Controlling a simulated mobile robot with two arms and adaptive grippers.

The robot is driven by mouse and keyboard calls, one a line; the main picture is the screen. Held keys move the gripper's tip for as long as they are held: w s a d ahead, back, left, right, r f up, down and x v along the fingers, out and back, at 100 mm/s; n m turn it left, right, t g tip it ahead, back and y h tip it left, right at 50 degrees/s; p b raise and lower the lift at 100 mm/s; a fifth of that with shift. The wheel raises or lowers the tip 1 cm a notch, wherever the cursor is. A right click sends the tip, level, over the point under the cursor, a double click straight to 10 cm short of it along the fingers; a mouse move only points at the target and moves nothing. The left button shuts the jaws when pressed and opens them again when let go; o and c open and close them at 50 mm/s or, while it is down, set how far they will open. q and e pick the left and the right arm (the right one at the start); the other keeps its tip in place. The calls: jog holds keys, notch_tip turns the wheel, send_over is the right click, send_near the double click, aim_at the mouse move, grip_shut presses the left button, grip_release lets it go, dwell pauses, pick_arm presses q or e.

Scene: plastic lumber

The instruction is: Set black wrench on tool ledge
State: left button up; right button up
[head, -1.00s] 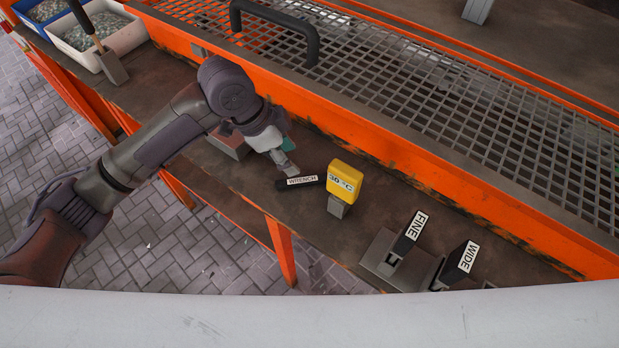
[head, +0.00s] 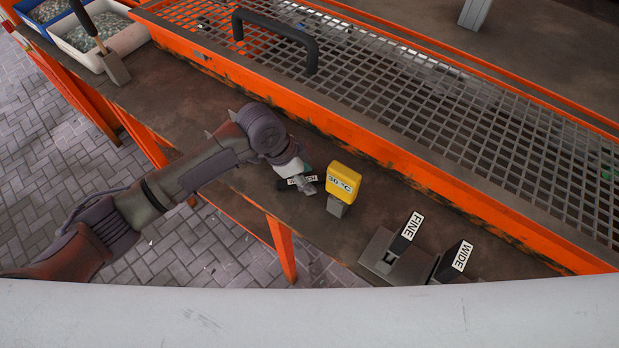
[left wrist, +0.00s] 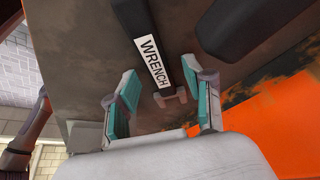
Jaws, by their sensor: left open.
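The black wrench (head: 284,184) with a white "WRENCH" label lies on the brown tool ledge (head: 225,195), left of a yellow block. In the left wrist view the wrench (left wrist: 154,55) runs down toward the space between the fingers, its open jaw end near them. My left gripper (head: 302,184) is right over the wrench in the head view and partly hides it. In the left wrist view the left gripper (left wrist: 163,103) is open, its teal-padded fingers on either side of the wrench's jaw end. Whether they touch it is unclear. My right gripper is not seen.
A yellow block marked "50 °C" (head: 344,180) stands just right of the wrench. Tools labelled "FINE" (head: 405,238) and "WIDE" (head: 455,262) stand farther right. An orange-framed mesh cover (head: 400,90) with a black handle (head: 275,32) runs behind the ledge. Bins (head: 118,38) stand at the upper left.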

pick_arm(q)
jog(key=shift+f, duration=0.1)
dwell(0.3)
jog(key=shift+c, duration=0.5)
grip_shut()
jog(key=shift+f, duration=0.1)
